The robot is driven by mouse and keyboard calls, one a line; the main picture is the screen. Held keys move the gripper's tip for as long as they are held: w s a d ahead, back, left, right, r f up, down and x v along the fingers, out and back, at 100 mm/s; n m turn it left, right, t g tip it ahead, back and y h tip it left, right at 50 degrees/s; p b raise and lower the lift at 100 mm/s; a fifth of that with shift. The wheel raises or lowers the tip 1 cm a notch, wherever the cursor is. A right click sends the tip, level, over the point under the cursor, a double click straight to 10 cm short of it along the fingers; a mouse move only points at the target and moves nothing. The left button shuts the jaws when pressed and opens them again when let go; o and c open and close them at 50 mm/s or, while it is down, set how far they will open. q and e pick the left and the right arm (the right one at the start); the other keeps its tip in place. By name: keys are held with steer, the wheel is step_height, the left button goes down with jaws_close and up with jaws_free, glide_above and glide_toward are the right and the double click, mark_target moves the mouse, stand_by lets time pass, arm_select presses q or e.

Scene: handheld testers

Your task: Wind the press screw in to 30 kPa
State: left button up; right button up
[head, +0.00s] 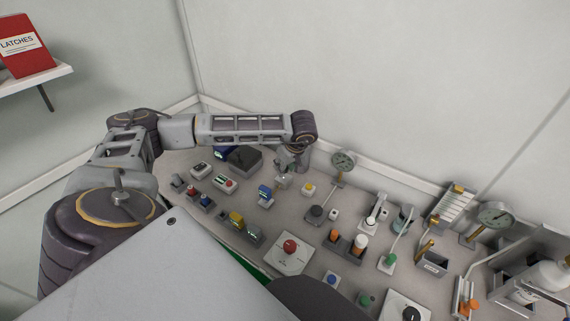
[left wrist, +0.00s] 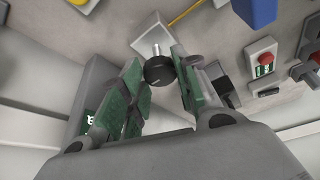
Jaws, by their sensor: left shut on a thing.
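In the left wrist view my left gripper (left wrist: 158,62) has its green-padded fingers on either side of a dark round knob (left wrist: 160,73) on a short metal shaft, shut on it. In the head view my left gripper (head: 284,174) is at the back of the bench, at the end of the arm that reaches across from the left. A round gauge (head: 343,160) stands just to its right; its reading is too small to tell. The gripper and arm hide most of the press in the head view. My right gripper is not in view.
Several small testers crowd the grey bench, among them a red knob on a pale plate (head: 289,247) and a blue tester (head: 265,194). A second gauge (head: 495,214) stands at the right. White walls close off the back; a shelf (head: 35,82) holds a red book (head: 24,45).

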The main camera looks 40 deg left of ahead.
arm_select(q)
steer(key=o, duration=1)
steer(key=shift+o, duration=0.2)
steer(key=v, duration=1.2)
steer(key=shift+a, duration=0.1)
